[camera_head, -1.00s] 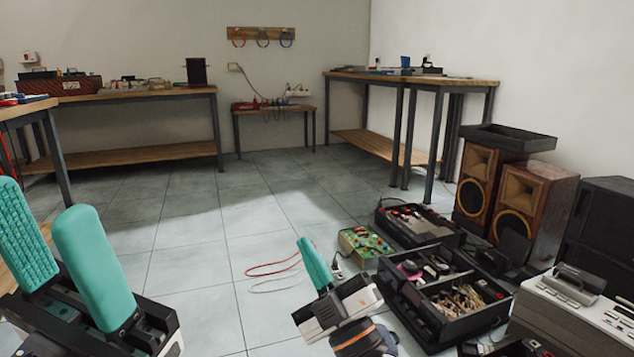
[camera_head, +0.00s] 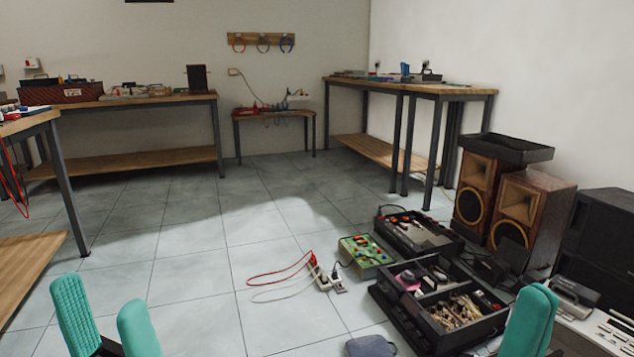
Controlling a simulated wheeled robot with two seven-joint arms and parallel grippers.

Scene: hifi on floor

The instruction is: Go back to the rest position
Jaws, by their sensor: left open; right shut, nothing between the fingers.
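My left gripper (camera_head: 103,325) shows its two teal fingers at the bottom left of the head view. They stand apart with nothing between them, above the tiled floor. My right gripper (camera_head: 530,322) is at the bottom right, with its teal fingers together and nothing held. It appears in front of the grey hi-fi unit and close beside the black parts tray in the picture. The lower parts of both grippers are cut off by the frame edge.
A black sectioned tray (camera_head: 466,346), a green board (camera_head: 366,250) and a white power strip (camera_head: 328,281) lie on the floor. Wooden speakers (camera_head: 530,213) and a grey hi-fi unit (camera_head: 590,335) stand at right. A bench (camera_head: 25,262) is at left.

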